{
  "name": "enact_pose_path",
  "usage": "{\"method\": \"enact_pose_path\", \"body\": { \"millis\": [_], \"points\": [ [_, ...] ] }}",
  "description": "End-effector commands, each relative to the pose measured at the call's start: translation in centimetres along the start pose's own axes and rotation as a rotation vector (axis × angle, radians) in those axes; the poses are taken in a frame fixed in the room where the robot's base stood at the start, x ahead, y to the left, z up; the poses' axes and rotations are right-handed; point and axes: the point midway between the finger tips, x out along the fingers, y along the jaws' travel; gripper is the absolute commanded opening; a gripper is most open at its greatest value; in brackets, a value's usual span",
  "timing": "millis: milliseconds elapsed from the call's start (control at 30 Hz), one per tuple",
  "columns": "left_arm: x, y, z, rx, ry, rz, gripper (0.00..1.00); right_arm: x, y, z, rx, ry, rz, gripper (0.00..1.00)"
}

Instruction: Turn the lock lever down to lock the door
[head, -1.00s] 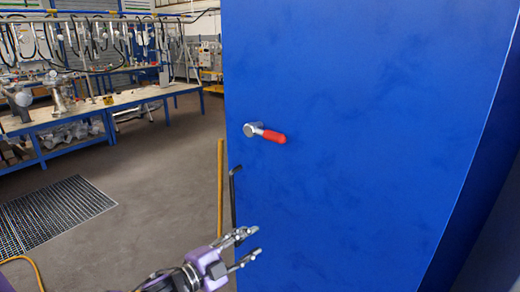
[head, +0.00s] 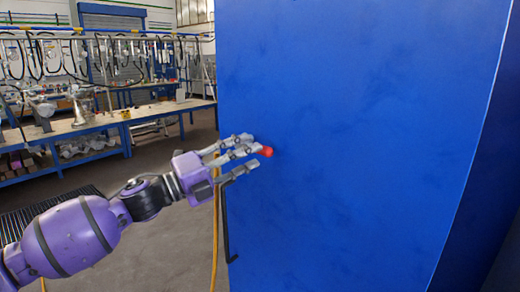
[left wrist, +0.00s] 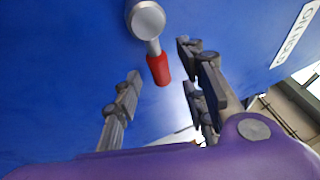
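The blue door (head: 350,130) fills the right half of the head view. Its lock lever has a red grip (head: 268,153) that mostly hides behind my left gripper (head: 254,152). In the left wrist view, the lever's round metal pivot (left wrist: 147,19) and red grip (left wrist: 158,69) show clearly. There the fingers stand spread on either side of the red grip, with visible gaps, so the left gripper is open and holds nothing. My right gripper is not in view.
A black bar handle (head: 225,225) runs down the door's left edge, below my gripper. A yellow upright pole (head: 215,235) stands beside it. A workbench (head: 80,128) with equipment stands at the back left. The floor between is mostly clear.

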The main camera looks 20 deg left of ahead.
Motion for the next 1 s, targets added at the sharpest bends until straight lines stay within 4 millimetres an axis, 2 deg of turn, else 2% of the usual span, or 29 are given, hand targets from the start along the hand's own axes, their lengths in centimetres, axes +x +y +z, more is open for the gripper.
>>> {"method": "enact_pose_path", "body": {
  "millis": [100, 300, 667, 967, 1000],
  "points": [
    [1.9, -0.4, 0.0, 0.002, 0.002, -0.006, 0.38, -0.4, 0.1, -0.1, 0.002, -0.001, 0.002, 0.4],
    [4.0, -0.2, 0.0, -0.001, 0.0, -0.002, 0.38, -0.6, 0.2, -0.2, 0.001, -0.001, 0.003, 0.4],
    [4.5, 0.1, 0.0, -0.002, -0.001, 0.001, 0.38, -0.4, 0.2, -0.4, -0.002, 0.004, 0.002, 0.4],
    [4.5, 0.0, 0.0, -0.002, -0.001, 0.0, 0.02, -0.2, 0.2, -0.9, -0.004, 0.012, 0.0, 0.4],
    [4.5, 0.0, 0.0, -0.002, -0.001, 0.0, 0.0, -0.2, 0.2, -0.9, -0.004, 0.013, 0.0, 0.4]
  ]
}}
